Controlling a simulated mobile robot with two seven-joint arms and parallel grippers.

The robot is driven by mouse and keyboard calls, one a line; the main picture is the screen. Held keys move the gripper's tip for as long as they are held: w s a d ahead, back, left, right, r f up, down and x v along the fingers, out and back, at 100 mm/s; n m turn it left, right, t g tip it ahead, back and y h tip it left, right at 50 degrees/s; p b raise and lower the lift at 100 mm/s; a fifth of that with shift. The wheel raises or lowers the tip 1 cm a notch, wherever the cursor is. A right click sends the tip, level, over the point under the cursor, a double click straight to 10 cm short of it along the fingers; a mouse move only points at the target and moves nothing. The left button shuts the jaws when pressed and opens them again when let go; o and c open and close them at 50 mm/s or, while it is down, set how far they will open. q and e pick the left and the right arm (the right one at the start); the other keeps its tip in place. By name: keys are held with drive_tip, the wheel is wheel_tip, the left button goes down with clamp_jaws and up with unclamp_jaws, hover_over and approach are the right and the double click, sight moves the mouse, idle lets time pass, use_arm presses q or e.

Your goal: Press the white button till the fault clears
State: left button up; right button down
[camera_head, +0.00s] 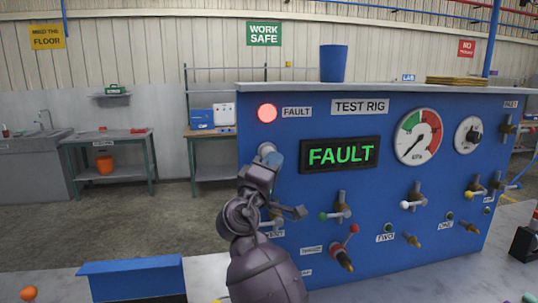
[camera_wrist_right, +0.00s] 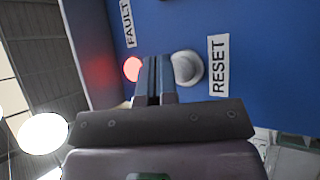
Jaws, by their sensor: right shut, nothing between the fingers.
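The round white button (camera_head: 266,149) is on the front of the blue test rig (camera_head: 290,215), under the lit red fault lamp (camera_head: 267,113). The display (camera_head: 340,154) reads FAULT in green. My right gripper (camera_head: 276,160) is shut and empty, close in front of the button and covering its lower part in the head view. In the right wrist view the closed fingertips (camera_wrist_right: 158,60) lie just left of the button (camera_wrist_right: 187,68), beside the RESET label (camera_wrist_right: 218,66). I cannot tell whether they touch the panel. My left gripper is out of view.
Several valve handles (camera_head: 337,214) and stubs stick out of the panel to the right of my right arm. Gauges (camera_head: 418,137) sit higher up. A blue cup (camera_head: 333,62) stands on the rig's top. A blue box (camera_head: 133,279) is at the lower left.

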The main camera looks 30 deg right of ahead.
idle(0.4)
drive_tip(key=shift+w, duration=0.15)
drive_tip(key=shift+w+d+b, duration=0.1)
drive_tip(key=shift+w+b, duration=0.2)
idle(0.3)
